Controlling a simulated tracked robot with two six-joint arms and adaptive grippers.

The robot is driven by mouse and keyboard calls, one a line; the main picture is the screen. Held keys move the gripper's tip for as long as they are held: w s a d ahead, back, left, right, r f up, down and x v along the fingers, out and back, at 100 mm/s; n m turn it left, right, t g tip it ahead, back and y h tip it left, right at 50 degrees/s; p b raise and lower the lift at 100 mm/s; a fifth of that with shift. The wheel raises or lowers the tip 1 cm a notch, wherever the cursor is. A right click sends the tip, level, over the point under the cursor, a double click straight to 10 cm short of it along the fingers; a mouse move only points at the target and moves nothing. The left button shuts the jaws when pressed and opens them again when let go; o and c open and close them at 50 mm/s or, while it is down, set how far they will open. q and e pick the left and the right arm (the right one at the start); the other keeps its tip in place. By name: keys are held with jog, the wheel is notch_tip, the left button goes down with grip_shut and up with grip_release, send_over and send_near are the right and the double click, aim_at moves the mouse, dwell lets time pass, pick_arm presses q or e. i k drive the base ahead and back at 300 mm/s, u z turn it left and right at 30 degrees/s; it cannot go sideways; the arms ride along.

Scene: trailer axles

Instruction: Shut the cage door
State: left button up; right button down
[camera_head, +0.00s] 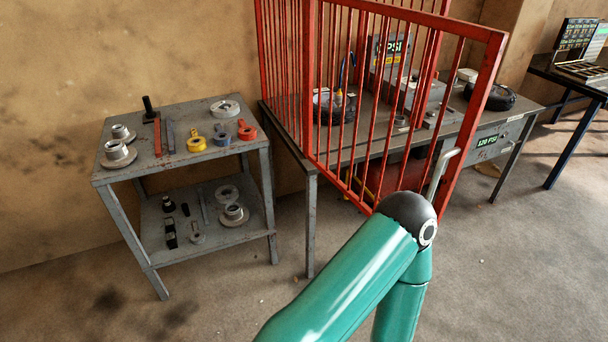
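The cage door (486,85) is a red barred panel in the head view. Its left side meets a red post (309,80) of the cage. Its free right side stands out past the front edge of the bench toward me, so the door is open. A grey handle (442,172) sits near the lower part of the free side. A teal arm of mine with a dark elbow rises from the bottom, its elbow just below the handle in the picture and overlapping the door's lower corner. Neither gripper shows.
A grey two-shelf table (180,165) with tools and hubs stands left. A dark table (560,75) is at far right. Floor in front is clear.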

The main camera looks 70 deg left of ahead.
aim_at(496, 40)
jog(key=u, duration=0.45)
jog(key=k, duration=1.15)
jog(key=u, duration=1.25)
jog(key=i, duration=0.95)
jog(key=z, duration=0.5)
